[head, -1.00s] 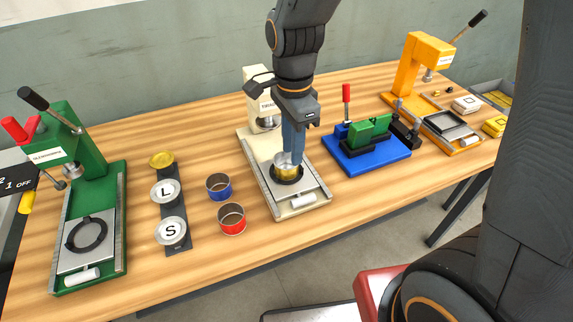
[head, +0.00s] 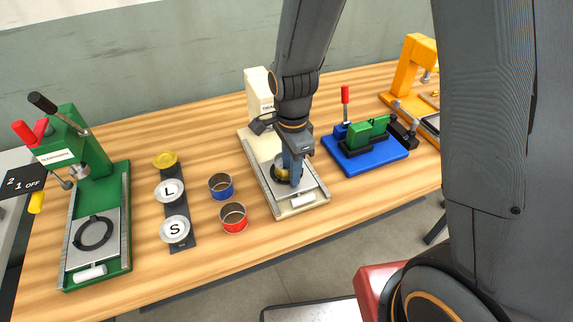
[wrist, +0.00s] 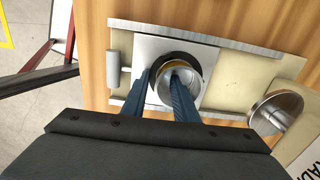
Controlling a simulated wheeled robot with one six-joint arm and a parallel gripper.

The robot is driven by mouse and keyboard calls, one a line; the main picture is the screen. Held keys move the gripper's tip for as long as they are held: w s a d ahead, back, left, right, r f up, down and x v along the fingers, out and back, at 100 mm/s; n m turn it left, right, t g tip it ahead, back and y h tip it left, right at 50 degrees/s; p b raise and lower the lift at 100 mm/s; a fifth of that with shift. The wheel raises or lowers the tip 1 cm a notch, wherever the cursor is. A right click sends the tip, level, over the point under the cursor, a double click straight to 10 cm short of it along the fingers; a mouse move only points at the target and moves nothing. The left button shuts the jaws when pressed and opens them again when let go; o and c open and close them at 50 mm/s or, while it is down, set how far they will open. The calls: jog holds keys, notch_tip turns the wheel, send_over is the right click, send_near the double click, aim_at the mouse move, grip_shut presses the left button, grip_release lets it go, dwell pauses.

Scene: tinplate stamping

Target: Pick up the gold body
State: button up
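The gold body (head: 279,174) is an open round can standing in the dark ring on the cream press's sliding plate. My gripper hides much of it in the head view. In the wrist view the gold body (wrist: 187,68) shows its gold inner wall and silvery floor. My gripper (wrist: 163,78) is down at it, pointing into the fixture. One finger is at the left side of the can wall and the other reaches over the can's opening. A gap shows between the fingers, so they look open. Contact with the wall cannot be made out.
The cream press (head: 258,92) stands close behind my gripper. A blue can (head: 220,187) and a red can (head: 233,218) stand to the left, beside a dark strip (head: 181,243) of lids. A green press (head: 88,150) is far left; a blue-based fixture (head: 365,158) is right.

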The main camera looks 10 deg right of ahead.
jog(key=shift+c, duration=0.3)
grip_shut()
